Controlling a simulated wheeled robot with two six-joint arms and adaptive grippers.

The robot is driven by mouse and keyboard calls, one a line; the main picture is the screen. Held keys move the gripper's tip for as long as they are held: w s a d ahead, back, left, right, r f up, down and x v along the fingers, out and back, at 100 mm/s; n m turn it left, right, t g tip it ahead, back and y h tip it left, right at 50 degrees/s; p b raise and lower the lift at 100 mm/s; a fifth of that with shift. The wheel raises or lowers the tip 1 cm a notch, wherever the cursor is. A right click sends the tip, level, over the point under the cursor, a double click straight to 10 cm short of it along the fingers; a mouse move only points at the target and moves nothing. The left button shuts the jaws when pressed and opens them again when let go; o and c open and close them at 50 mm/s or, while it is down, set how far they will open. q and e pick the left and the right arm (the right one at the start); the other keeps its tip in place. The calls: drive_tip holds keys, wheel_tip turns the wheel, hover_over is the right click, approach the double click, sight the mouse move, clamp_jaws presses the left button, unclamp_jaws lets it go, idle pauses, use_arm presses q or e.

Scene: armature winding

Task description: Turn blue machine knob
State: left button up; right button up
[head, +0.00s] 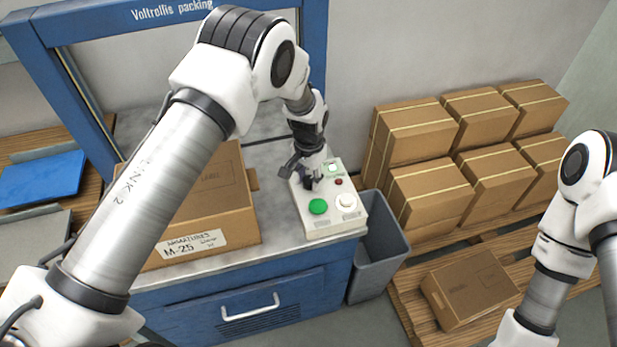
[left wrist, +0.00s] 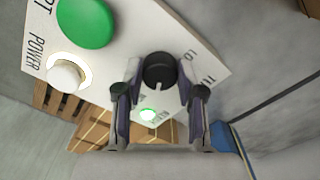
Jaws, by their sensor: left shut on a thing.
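The blue machine (head: 330,35) has a pale control box (head: 331,224) on the right of its worktop. My left gripper (head: 308,180) reaches down onto the back left of this box and mostly hides the knob there. In the left wrist view the black round knob (left wrist: 159,70) sits between the two fingers of my left gripper (left wrist: 159,82), which is shut on it. A light notch shows on the knob's edge. My right arm stands at the right of the head view, with its gripper out of view.
A carton (head: 215,190) stands left on the worktop. A grey bin (head: 380,255) and stacked cartons (head: 430,195) are at right.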

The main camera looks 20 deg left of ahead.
sight(310, 179)
use_arm(q)
drive_tip(key=shift+f, duration=0.15)
drive_tip(key=o, duration=1.2)
drive_tip(key=shift+c, duration=0.2)
drive_tip(key=shift+w+d, duration=0.1)
drive_tip(key=shift+w, duration=0.05)
wheel_tip(310, 179, up, 12)
drive_tip(key=shift+f, duration=0.1)
